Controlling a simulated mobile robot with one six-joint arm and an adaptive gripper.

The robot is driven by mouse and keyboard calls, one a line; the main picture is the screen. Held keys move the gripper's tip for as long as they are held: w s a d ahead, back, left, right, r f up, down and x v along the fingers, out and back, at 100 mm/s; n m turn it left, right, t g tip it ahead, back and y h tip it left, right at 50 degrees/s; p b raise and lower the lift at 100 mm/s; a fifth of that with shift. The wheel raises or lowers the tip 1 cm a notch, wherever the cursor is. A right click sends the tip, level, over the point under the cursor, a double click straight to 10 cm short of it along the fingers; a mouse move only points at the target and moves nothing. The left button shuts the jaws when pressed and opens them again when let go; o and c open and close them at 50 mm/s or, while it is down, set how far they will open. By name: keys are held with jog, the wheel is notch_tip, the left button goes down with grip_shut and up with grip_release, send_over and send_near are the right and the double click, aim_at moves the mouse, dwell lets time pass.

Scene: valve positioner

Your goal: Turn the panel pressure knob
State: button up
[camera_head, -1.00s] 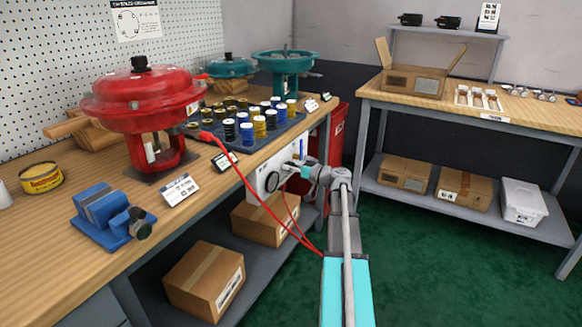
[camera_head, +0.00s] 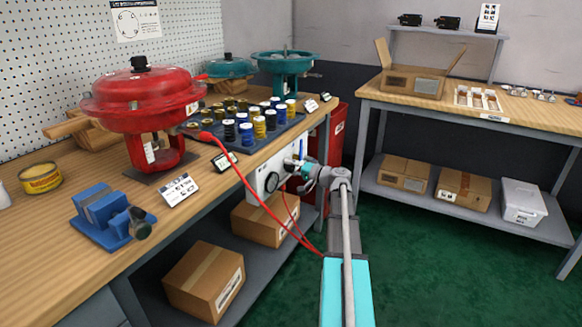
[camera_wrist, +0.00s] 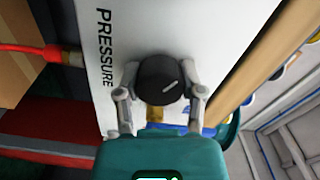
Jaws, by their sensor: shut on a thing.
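The black pressure knob (camera_wrist: 163,80) sits on a white panel (camera_wrist: 215,25) marked PRESSURE in the wrist view, with a light pointer line on its face. My gripper (camera_wrist: 160,92) has a finger on each side of the knob and is shut on it. In the head view my gripper (camera_head: 301,170) is at the white panel (camera_head: 262,181) under the bench's front edge; the knob is mostly hidden there by the gripper. A round black-rimmed gauge (camera_head: 271,182) is on the panel to the left of the gripper.
A red hose (camera_head: 245,182) hangs from the bench past the panel, close to my arm. The red actuator (camera_head: 145,105), blue vise (camera_head: 110,215) and tray of spools (camera_head: 262,130) stand on the bench. Boxes (camera_head: 205,280) lie on the shelf below. Green floor is clear at right.

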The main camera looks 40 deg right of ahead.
jog(key=m, duration=0.5)
jog(key=shift+d+m, duration=0.25)
jog(key=shift+m, duration=0.15)
jog(key=m, duration=1.1)
jog(key=shift+m, duration=2.2)
jog(key=o, duration=1)
jog(key=shift+o, duration=0.8)
jog(key=shift+a, duration=0.1)
